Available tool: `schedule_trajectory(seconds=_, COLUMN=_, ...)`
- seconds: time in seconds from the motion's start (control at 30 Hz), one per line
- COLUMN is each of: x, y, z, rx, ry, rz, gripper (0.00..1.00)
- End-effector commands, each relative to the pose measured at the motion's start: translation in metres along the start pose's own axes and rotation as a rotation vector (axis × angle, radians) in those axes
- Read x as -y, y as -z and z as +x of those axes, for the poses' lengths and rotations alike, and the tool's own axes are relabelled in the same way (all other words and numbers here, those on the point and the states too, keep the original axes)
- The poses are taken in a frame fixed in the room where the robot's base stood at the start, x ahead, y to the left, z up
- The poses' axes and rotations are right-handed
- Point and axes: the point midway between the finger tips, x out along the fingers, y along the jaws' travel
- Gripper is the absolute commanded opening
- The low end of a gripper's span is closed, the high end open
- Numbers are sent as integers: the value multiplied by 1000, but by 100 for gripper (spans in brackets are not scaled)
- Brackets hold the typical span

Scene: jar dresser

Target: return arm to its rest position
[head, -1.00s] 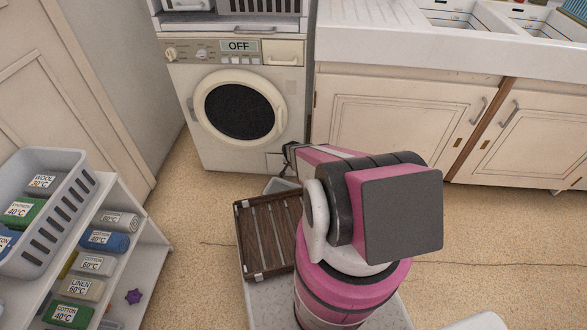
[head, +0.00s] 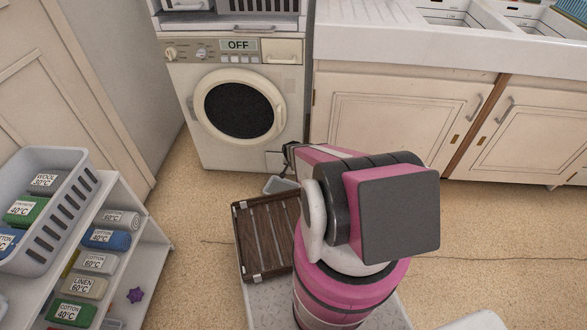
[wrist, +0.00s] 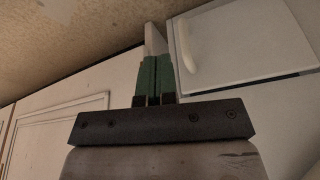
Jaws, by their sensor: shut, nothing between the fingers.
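My arm (head: 350,275) is folded in the middle of the head view, its pink and black links bent over my base. My gripper (wrist: 155,62) shows in the wrist view with its two green fingers together and nothing between them. In the head view the gripper is mostly hidden behind the arm; only a dark bit shows beside the pink link. The wrist view has a white drawer or door with a pale handle (wrist: 200,40) beyond the fingertips; I cannot tell whether they touch it.
A washing machine (head: 183,110) reading OFF stands at the back, beside cream cupboards (head: 395,120) under a sink. A brown slatted crate (head: 262,235) sits left of my arm. A shelf (head: 130,215) with rolled cloths and a grey basket (head: 60,225) is at left.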

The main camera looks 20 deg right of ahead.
Motion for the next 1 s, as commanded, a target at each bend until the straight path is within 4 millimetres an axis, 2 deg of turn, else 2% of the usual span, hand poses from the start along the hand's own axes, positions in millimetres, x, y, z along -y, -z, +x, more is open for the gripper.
schedule_trajectory(seconds=0.03, x=-4, y=-2, z=-15, rx=-1, ry=0, rz=0, gripper=0)
schedule_trajectory(seconds=0.1, x=-6, y=-2, z=-30, rx=1, ry=-1, rz=0, gripper=0)
schedule_trajectory(seconds=0.3, x=-10, y=0, z=-65, rx=1, ry=0, rz=1, gripper=0)
schedule_trajectory(seconds=0.67, x=-11, y=2, z=-84, rx=5, ry=-1, rz=-9, gripper=0)
schedule_trajectory(seconds=0.77, x=-11, y=1, z=-110, rx=21, ry=-4, rz=-48, gripper=0)
schedule_trajectory(seconds=0.87, x=-11, y=-3, z=-154, rx=51, ry=-5, rz=-119, gripper=0)
schedule_trajectory(seconds=1.0, x=-12, y=-13, z=-225, rx=111, ry=4, rz=-250, gripper=0)
